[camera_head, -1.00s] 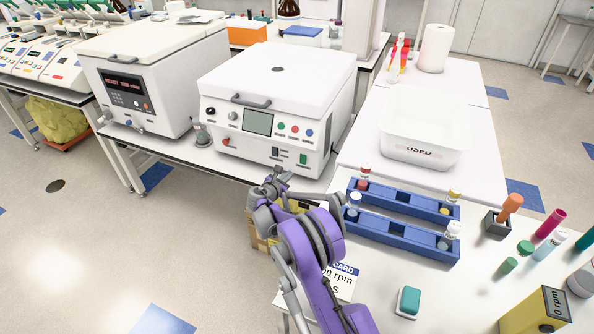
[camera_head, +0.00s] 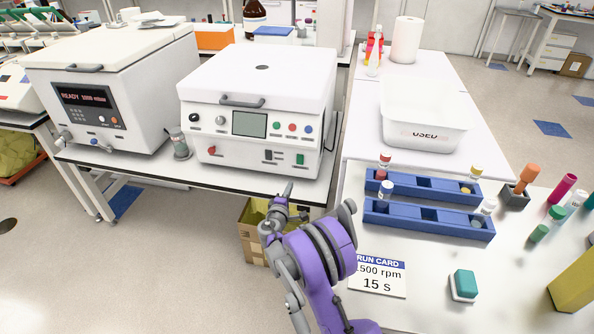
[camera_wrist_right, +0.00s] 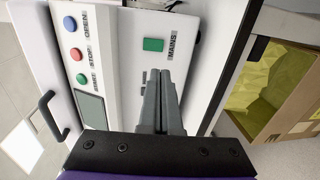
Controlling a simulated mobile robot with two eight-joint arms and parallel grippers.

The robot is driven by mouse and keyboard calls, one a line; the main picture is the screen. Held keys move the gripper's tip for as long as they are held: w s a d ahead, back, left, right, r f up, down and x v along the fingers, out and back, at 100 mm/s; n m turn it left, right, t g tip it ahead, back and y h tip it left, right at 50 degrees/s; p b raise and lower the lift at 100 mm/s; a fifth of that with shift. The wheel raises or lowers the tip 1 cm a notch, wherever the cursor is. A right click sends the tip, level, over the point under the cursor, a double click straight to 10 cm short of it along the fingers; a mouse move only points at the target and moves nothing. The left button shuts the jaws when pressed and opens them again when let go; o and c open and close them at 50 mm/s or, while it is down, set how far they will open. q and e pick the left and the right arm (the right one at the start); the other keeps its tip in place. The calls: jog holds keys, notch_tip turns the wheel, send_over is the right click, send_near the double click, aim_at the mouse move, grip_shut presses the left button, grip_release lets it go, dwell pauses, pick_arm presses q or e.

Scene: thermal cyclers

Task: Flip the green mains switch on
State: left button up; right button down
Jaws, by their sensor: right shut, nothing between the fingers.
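The green mains switch (camera_head: 300,159) is on the lower right of the front panel of the white machine (camera_head: 262,72). In the right wrist view the same green switch (camera_wrist_right: 153,45) shows beside a "MAINS" label, just beyond my fingertips. My right gripper (camera_head: 289,188) is below and in front of the switch, with its tip pointing up at the panel. In the wrist view my right gripper (camera_wrist_right: 163,74) is shut and empty, with a small gap to the switch. Whether the switch is on or off I cannot tell. My left gripper is out of view.
The wrist view shows start, stop and open buttons (camera_wrist_right: 75,54) on the same panel. Blue tube racks (camera_head: 430,217), a run card (camera_head: 378,277) and a white tub (camera_head: 423,118) are on the right-hand tables. Another machine (camera_head: 105,85) stands to the left.

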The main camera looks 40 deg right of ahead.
aim_at(300, 163)
dwell(0.3)
jog(key=x, duration=1.4)
jog(key=shift+b, duration=0.4)
